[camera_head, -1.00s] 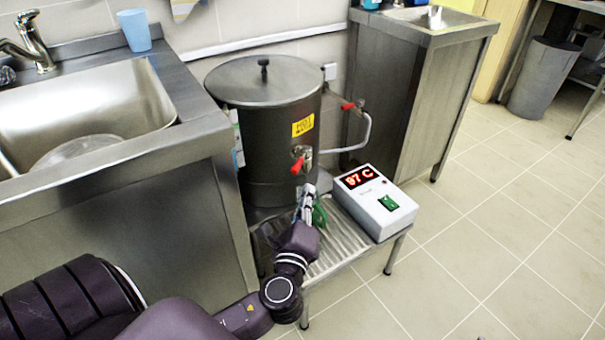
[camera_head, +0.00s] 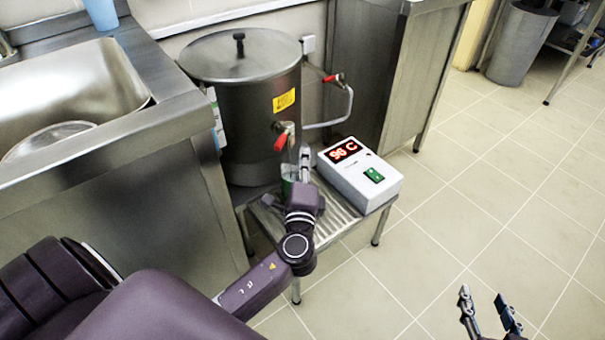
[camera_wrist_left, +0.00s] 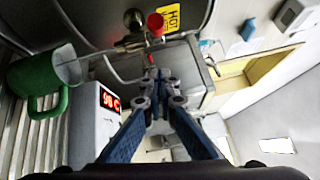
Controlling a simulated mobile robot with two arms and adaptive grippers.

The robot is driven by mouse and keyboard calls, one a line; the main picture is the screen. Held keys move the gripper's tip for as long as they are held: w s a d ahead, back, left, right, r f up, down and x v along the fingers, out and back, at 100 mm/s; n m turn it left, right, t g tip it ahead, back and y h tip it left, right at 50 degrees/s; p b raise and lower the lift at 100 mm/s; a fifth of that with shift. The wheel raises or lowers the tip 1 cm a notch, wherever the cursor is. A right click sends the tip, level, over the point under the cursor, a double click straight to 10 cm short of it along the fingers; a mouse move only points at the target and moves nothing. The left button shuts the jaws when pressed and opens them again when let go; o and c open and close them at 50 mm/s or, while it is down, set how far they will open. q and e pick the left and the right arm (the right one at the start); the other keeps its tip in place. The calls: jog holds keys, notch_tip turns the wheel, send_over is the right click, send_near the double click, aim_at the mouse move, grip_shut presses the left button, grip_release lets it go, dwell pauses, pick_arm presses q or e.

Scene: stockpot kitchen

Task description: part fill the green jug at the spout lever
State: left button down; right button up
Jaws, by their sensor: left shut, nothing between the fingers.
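The green jug (camera_head: 289,186) stands on the slatted stand below the boiler's spout, partly hidden by my left gripper. In the left wrist view the jug (camera_wrist_left: 36,75) lies at the left, its handle towards me. A thin pale streak, seemingly water, runs from the spout (camera_wrist_left: 130,42) to its mouth. The red spout lever (camera_head: 282,141) also shows in the left wrist view (camera_wrist_left: 155,24). My left gripper (camera_head: 305,152) is shut and empty, with its fingertips (camera_wrist_left: 152,78) just below the lever, apart from it in view. My right gripper (camera_head: 487,297) is open and empty over the floor.
The steel boiler (camera_head: 245,100) with a yellow label stands on the slatted stand (camera_head: 335,222). A white box with a red temperature display (camera_head: 360,174) sits right of the jug. A steel sink (camera_head: 75,90) is at left.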

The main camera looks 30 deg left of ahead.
aim_at(284, 138)
pick_arm(q)
jog(key=a, duration=0.2)
jog(key=s+a, duration=0.1)
jog(key=shift+a+r, duration=0.4)
jog(key=shift+s, duration=0.1)
jog(key=shift+s+a, duration=0.3)
jog(key=shift+a, duration=0.3)
